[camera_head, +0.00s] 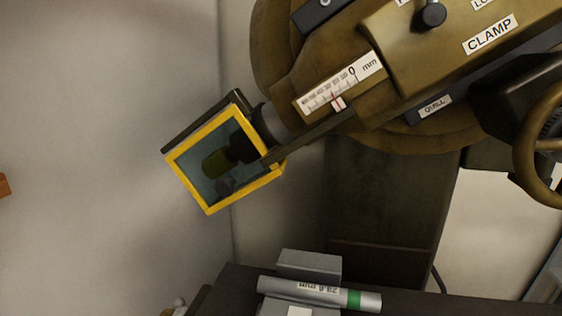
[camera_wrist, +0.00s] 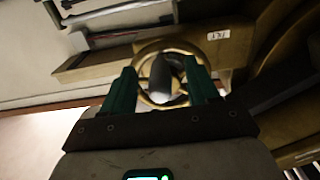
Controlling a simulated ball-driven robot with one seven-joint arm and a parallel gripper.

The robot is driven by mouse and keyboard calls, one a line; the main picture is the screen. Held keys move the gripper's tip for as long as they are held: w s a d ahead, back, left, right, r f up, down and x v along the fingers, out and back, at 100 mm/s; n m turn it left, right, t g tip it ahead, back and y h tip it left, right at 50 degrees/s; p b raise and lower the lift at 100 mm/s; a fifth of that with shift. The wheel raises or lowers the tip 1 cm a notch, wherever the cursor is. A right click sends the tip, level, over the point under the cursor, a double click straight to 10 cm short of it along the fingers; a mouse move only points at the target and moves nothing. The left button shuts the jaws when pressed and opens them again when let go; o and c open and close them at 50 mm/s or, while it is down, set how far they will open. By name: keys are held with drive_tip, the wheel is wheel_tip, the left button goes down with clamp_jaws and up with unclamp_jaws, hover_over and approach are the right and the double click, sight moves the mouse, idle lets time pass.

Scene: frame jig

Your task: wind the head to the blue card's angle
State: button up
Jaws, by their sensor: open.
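The machine head (camera_head: 330,70) is a large olive-brown casting at the top of the head view, tilted, with CLAMP and QUILL labels and a black knob. A brass handwheel (camera_head: 545,150) shows at the right edge, partly cut off. In the wrist view a brass ring wheel (camera_wrist: 146,97) with a grey handle (camera_wrist: 161,75) lies beyond my gripper (camera_wrist: 161,68). My gripper's two green fingers are apart, and the handle appears between them; I cannot tell if they touch it. A small label (camera_wrist: 218,34), too blurred to read surely, sits beside the wheel. No blue card is in view.
A yellow-framed clear guard (camera_head: 190,178) surrounds the tool at the head's lower left. Below, a grey vise block (camera_head: 310,264) stands by a silver cylinder (camera_head: 275,287) with a green band. A tray of metal bars (camera_wrist: 115,20) shows in the wrist view.

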drive_tip(key=p+v, duration=0.1)
drive_tip(key=v, duration=0.6)
drive_tip(key=shift+s, duration=0.25)
